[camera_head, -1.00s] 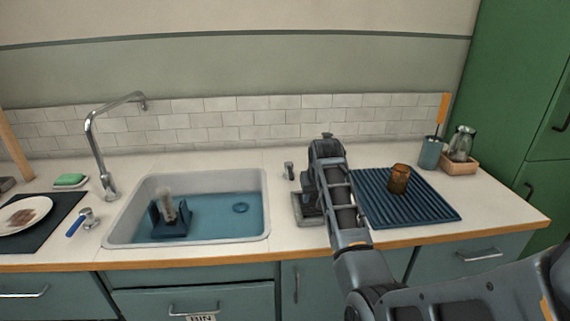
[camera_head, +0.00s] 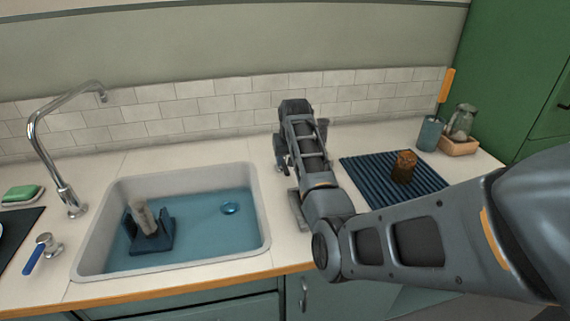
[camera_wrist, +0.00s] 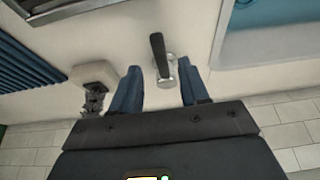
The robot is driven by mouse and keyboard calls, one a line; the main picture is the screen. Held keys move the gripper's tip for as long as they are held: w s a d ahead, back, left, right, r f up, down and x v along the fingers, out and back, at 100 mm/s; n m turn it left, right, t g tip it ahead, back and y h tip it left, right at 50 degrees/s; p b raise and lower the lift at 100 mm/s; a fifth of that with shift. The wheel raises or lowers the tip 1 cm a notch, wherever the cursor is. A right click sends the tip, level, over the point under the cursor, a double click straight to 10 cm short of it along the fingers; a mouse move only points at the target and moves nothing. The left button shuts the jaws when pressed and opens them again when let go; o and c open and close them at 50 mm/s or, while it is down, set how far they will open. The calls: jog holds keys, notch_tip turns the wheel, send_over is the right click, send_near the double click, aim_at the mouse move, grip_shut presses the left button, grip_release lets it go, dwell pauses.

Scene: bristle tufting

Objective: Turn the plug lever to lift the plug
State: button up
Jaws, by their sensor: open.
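The plug lever (camera_wrist: 158,55) shows in the wrist view as a dark handle on a small chrome base, standing on the pale counter beside the sink. My gripper (camera_wrist: 159,68) is open, with one blue-grey finger on each side of the lever. I cannot tell whether either finger touches it. In the head view my arm and gripper largely hide the lever. The plug (camera_head: 231,208) shows as a small round blue disc in the sink (camera_head: 262,215), towards its right side; whether it is raised is too small to tell.
The sink holds bluish water and a dark holder (camera_head: 152,240) with a pale upright item. Right of my arm lie a ribbed mat (camera_head: 370,182) with a brown cup (camera_head: 404,167). A tiled wall (camera_head: 200,105) stands behind.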

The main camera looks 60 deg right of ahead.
aim_at(286, 168)
jog(key=shift+x, duration=2.05)
grip_shut()
